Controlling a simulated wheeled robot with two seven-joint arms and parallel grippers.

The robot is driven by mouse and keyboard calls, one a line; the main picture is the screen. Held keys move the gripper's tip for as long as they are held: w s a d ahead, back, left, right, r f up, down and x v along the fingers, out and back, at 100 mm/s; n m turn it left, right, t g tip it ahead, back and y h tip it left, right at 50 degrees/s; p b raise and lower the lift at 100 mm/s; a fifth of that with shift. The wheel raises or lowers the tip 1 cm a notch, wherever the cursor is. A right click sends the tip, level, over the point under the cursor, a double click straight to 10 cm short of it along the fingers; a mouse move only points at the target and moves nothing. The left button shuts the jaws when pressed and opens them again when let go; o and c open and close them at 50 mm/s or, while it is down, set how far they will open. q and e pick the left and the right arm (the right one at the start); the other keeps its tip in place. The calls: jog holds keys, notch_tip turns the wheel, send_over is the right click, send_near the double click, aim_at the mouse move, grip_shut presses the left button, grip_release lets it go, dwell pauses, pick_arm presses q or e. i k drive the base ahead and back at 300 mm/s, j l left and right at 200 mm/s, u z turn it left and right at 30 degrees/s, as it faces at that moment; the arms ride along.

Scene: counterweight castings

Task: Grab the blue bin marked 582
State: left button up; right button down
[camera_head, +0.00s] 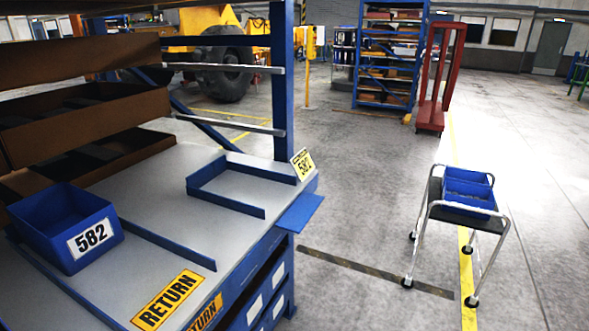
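The blue bin marked 582 (62,226) stands upright on the grey shelf top at the left. Its white label with the black number faces the front right, and its inside looks empty. Blue guide strips lie on the shelf around it. Neither of my grippers shows in the head view.
A yellow RETURN label (168,299) marks the front edge. Brown trays (85,107) rise behind the bin. A cart (457,211) holding blue bins stands right, on open floor.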

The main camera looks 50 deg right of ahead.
aim_at(466, 178)
jog(key=k+z, duration=0.1)
jog(key=z, duration=0.3)
jog(key=l+z, duration=0.1)
jog(key=z, duration=0.25)
jog(key=k+l+z, duration=0.1)
jog(key=z, duration=0.3)
jog(key=l+z, duration=0.1)
jog(key=z, duration=0.25)
jog(key=i+l, duration=0.1)
jog(key=l, duration=0.65)
jog(key=l+u, duration=0.1)
jog(key=l, duration=0.6)
jog(key=i+l+u, duration=0.15)
jog(key=l, duration=0.75)
jog(key=l+u, duration=0.15)
jog(key=l, duration=0.8)
jog(key=l+u, duration=0.15)
jog(key=l, duration=0.8)
jog(key=l+u, duration=0.2)
jog(key=l, duration=0.75)
jog(key=k+l+u, duration=0.15)
jog(key=l, duration=0.75)
jog(key=l+u, duration=0.1)
jog(key=l, duration=1.4)
jog(key=i, duration=0.05)
